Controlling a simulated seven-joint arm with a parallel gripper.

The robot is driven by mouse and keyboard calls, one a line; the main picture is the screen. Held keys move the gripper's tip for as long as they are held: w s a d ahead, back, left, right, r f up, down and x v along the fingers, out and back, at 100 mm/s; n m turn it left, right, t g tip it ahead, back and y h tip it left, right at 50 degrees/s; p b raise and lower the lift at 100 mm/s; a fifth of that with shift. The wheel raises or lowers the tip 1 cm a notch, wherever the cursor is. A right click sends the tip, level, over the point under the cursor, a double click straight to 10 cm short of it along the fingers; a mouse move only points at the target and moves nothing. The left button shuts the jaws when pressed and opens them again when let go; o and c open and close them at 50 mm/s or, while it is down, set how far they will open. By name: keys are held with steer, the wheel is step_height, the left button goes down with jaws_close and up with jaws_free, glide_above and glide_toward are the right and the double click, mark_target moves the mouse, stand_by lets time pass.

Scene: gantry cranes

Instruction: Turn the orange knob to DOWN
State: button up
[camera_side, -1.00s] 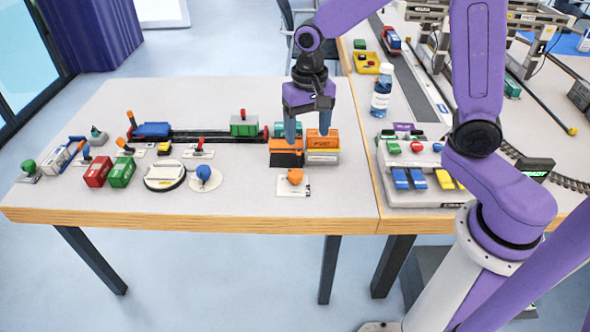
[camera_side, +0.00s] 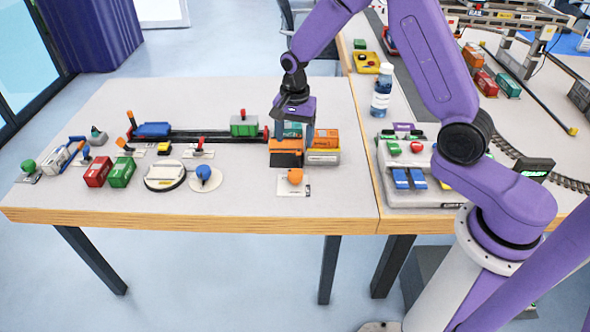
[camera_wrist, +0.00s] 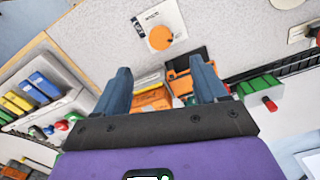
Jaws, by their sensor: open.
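The orange knob (camera_side: 295,176) stands on a small white plate (camera_side: 286,190) near the front edge of the left table. In the wrist view the orange knob (camera_wrist: 160,38) is seen on its white plate, with small dark print beside it, too small to read. My gripper (camera_side: 294,135) is behind the knob, above the orange and grey containers. In the wrist view my gripper (camera_wrist: 165,82) has its two blue fingers spread apart with nothing held between them. The knob lies beyond the fingertips and is not touched.
Orange containers (camera_side: 322,139) stand just behind the knob. A blue knob (camera_side: 203,172) on a round base is to its left, with red and green containers (camera_side: 122,173) farther left. A button console (camera_side: 415,178) and a bottle (camera_side: 382,92) are on the right.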

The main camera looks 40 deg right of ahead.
mark_target(295, 174)
step_height(295, 174, down, 13)
steer(key=shift+r, duration=0.2)
stand_by(0.4)
steer(key=c, duration=1.1)
steer(key=shift+o, duration=0.2)
